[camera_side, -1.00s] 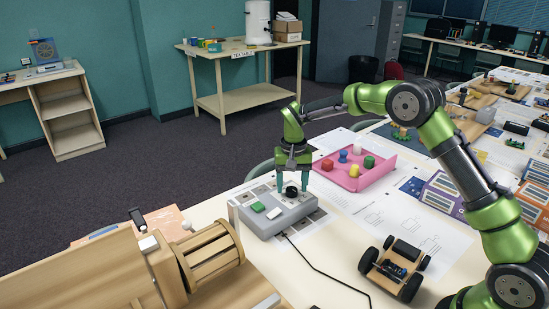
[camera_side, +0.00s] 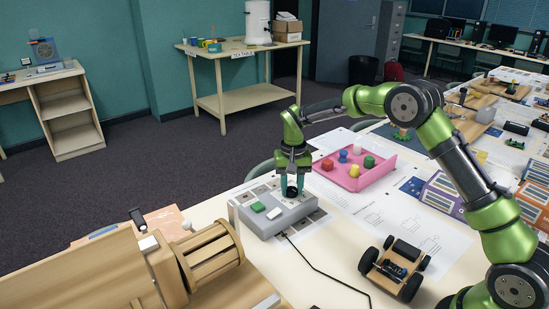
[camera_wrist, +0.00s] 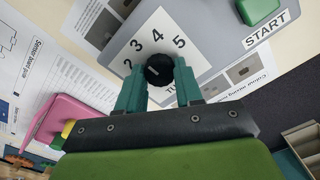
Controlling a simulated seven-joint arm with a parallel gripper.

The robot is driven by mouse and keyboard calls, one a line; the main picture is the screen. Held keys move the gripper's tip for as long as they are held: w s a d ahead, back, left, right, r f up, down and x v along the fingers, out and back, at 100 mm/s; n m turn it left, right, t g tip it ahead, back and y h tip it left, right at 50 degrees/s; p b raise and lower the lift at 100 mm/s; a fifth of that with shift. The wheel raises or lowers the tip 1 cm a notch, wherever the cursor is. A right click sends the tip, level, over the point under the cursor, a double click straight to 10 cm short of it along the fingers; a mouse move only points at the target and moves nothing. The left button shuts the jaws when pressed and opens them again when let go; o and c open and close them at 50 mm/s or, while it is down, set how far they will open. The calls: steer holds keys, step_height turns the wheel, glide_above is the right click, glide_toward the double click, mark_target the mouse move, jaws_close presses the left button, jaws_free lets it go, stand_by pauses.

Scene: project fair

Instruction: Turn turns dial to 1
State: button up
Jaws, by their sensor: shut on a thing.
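The turns dial (camera_wrist: 159,70) is a black knob on a white number plate (camera_wrist: 150,38) in the wrist view. The numbers 2, 3, 4 and 5 show; the 1 is hidden. A light line on the knob is visible, but I cannot tell clearly which number it marks. The dial sits on top of a grey control box (camera_side: 262,225). My gripper (camera_wrist: 160,90) has its teal fingers on either side of the dial and is shut on it. In the side view my gripper (camera_side: 292,188) points straight down over the box, and its fingers partly hide the dial.
A pink tray (camera_side: 338,180) with coloured knobs stands behind. A wheeled cart (camera_side: 394,268) is at right, a wooden drum (camera_side: 208,255) at left. A black cable (camera_side: 325,272) crosses the table.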

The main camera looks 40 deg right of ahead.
mark_target(292, 189)
steer(key=n, duration=0.3)
steer(key=shift+n, duration=0.4)
steer(key=n, duration=0.4)
steer(key=shift+n, duration=0.3)
steer(key=n, duration=0.3)
steer(key=shift+r+n, duration=0.1)
steer(key=shift+n, duration=2)
steer(key=o, duration=1)
steer(key=shift+o, duration=0.2)
step_height(292, 189, up, 17)
